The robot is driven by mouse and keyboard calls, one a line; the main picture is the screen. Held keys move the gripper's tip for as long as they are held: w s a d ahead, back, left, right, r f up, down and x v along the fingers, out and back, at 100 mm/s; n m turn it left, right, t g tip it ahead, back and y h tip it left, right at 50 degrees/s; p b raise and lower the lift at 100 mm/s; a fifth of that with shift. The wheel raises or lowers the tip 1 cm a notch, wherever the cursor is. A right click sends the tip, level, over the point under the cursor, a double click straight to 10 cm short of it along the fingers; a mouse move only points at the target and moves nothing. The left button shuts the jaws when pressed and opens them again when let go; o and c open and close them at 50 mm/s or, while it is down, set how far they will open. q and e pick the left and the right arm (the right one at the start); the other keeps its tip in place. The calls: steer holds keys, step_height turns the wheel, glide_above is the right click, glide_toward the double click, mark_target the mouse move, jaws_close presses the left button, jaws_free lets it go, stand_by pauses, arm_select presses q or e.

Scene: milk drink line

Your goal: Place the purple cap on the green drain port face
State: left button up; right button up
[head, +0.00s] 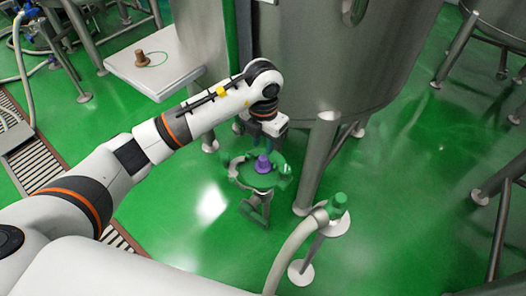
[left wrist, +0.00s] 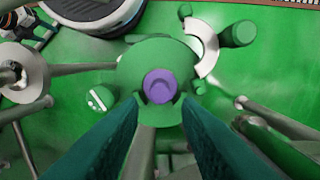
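The purple cap (head: 262,164) sits upright on the round green drain port face (head: 248,177), near its middle. In the left wrist view the cap (left wrist: 160,86) shows from above on the green disc (left wrist: 130,68). My left gripper (head: 279,143) is close above the cap. Its two dark teal fingers (left wrist: 161,100) are apart, with their tips on either side of the cap's near edge and a small gap to each side. I see no grip on the cap. Whether the cap is fully seated cannot be told. My right gripper is not in view.
A large steel tank (head: 325,55) on legs stands right behind the port. A hose with a green fitting (head: 337,204) rises at the front right. A white table (head: 175,75) at the back left bears a brown piece (head: 140,58). Green floor lies open at the right.

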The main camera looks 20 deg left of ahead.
mark_target(263, 157)
arm_select(q)
step_height(263, 157, up, 5)
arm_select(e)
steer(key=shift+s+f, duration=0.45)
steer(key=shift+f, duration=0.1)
arm_select(q)
steer(key=shift+c, duration=0.3)
stand_by(0.6)
